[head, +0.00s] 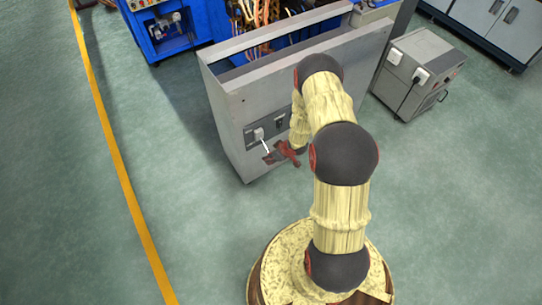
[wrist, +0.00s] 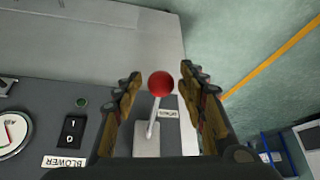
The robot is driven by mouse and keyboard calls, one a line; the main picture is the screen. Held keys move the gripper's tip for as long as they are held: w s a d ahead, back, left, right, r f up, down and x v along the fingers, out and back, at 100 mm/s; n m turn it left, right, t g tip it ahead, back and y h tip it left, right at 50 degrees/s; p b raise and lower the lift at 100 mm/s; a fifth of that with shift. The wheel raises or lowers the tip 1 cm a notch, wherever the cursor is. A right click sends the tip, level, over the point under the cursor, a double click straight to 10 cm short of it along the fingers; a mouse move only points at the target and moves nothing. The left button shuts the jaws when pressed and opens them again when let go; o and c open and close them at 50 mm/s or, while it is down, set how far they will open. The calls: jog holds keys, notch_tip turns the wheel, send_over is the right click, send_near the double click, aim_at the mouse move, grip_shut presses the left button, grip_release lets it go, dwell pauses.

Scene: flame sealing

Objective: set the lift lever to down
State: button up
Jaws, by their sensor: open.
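The lift lever shows in the wrist view as a red ball knob (wrist: 160,84) on a thin white shaft (wrist: 152,118) rising from a pale base block (wrist: 147,142). A small label (wrist: 169,114) beside it is too small to read. My gripper (wrist: 160,76) is open, with one finger on each side of the knob and a visible gap on both sides. In the head view my gripper (head: 283,153) is at the front face of the grey cabinet, beside a white lever shaft (head: 265,146). The knob cannot be told apart from the gripper there.
The grey cabinet (head: 235,110) carries a blower switch (wrist: 73,133), a green lamp (wrist: 82,102) and a dial (wrist: 12,134) left of the lever in the wrist view. A grey box unit (head: 425,65) stands at the right. Open floor with a yellow line (head: 110,130) lies left.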

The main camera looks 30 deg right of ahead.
jog(key=v, duration=1)
jog(key=shift+s+r, duration=0.15)
jog(key=shift+r, duration=0.2)
jog(key=shift+d, duration=0.1)
